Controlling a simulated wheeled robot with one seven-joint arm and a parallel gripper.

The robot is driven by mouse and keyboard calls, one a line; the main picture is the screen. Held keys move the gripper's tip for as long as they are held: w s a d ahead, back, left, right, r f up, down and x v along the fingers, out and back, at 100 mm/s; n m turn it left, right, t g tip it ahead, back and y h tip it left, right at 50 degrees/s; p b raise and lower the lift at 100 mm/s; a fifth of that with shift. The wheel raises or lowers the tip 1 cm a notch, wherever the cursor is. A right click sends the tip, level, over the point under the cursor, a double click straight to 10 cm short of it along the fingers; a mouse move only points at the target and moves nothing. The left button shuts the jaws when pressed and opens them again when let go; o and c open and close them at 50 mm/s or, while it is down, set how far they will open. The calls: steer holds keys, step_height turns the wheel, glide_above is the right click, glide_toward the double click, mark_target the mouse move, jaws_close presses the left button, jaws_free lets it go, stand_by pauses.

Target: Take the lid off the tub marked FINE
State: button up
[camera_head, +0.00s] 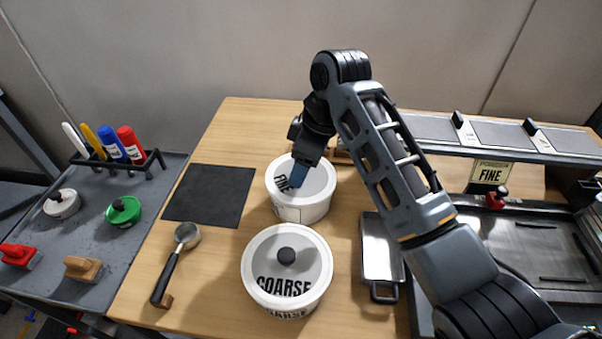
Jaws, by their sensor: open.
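The tub marked FINE (302,213) is white and stands on the wooden table with its white lid (318,186) on. The word FINE shows on the left part of the lid. My gripper (298,182) is open and points down over the middle of this lid, where it hides the knob. I cannot tell whether the fingers are around the knob or touch it. A second white tub marked COARSE (287,312) stands in front of it, with its lid (262,262) on and a dark round knob (286,256) on top.
A dark mat (209,194) and a scoop (176,262) lie left of the tubs. A metal tray (380,248) lies to the right, below my arm. A grey side table (92,240) holds markers and small items. A yellow FINE sign (490,173) hangs from the rack at right.

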steer(key=shift+c, duration=0.2)
steer(key=c, duration=1)
jaws_close()
steer(key=shift+r, duration=0.85)
step_height(320, 180, up, 3)
steer(key=shift+f+b, duration=0.15)
steer(key=shift+b, duration=0.2)
steer(key=s+d+r+p, duration=0.5)
steer(key=s+d+r, duration=0.1)
steer(key=d, duration=0.3)
steer(key=shift+s+d+r+p, duration=0.2)
steer(key=shift+s+r+p, duration=0.15)
steer(key=shift+s, duration=0.1)
